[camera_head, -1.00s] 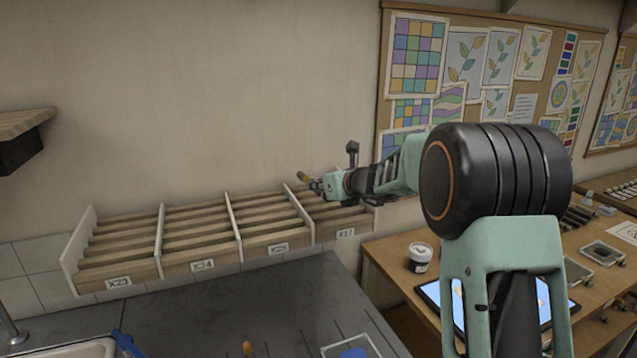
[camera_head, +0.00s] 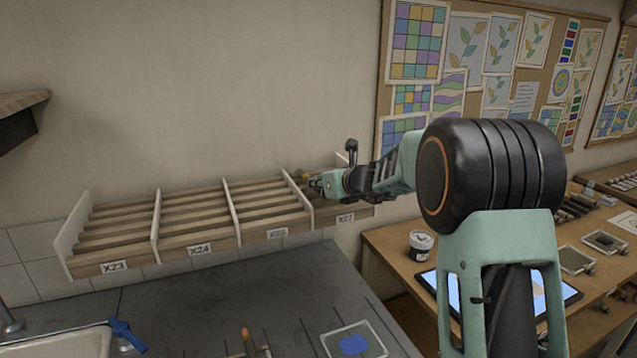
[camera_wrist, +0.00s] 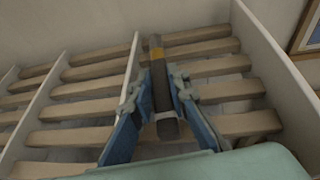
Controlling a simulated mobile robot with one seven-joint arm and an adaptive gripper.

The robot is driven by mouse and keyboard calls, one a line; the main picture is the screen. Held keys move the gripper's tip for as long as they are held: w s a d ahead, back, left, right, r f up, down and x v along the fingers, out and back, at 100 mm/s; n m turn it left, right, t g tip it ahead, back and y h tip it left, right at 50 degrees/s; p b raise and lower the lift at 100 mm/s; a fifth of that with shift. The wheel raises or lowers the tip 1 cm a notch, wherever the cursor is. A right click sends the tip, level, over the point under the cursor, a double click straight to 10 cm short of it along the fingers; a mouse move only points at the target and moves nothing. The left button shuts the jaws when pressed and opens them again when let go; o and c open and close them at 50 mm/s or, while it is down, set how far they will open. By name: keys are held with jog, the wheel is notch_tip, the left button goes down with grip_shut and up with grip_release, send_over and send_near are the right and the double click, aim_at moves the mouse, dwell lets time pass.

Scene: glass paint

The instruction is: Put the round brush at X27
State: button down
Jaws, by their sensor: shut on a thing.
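The round brush (camera_wrist: 158,75) shows in the wrist view as a dark shaft with an orange-yellow band and a grey tip pointing away from me. My gripper (camera_wrist: 160,98) is shut on it, with a finger on each side. In the head view my gripper (camera_head: 318,184) is over the slatted compartment labelled X27 (camera_head: 345,217), at the right end of the rack, near its left divider. The brush (camera_head: 305,176) sticks out to the left of the fingers there, close to the divider. I cannot tell whether the brush touches the slats.
The slatted rack has compartments X23 (camera_head: 114,266), X24 (camera_head: 199,249) and X25 (camera_head: 277,233) to the left, parted by thin white dividers. Their slats look empty. A wooden table (camera_head: 385,243) with a cup (camera_head: 421,243) stands at the right. A dark counter (camera_head: 190,310) lies in front.

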jog(key=shift+f+b, duration=0.5)
dwell(0.4)
jog(key=shift+r, duration=0.1)
dwell(0.3)
jog(key=c, duration=1.8)
grip_release()
jog(key=shift+o, duration=0.4)
jog(key=o, duration=0.6)
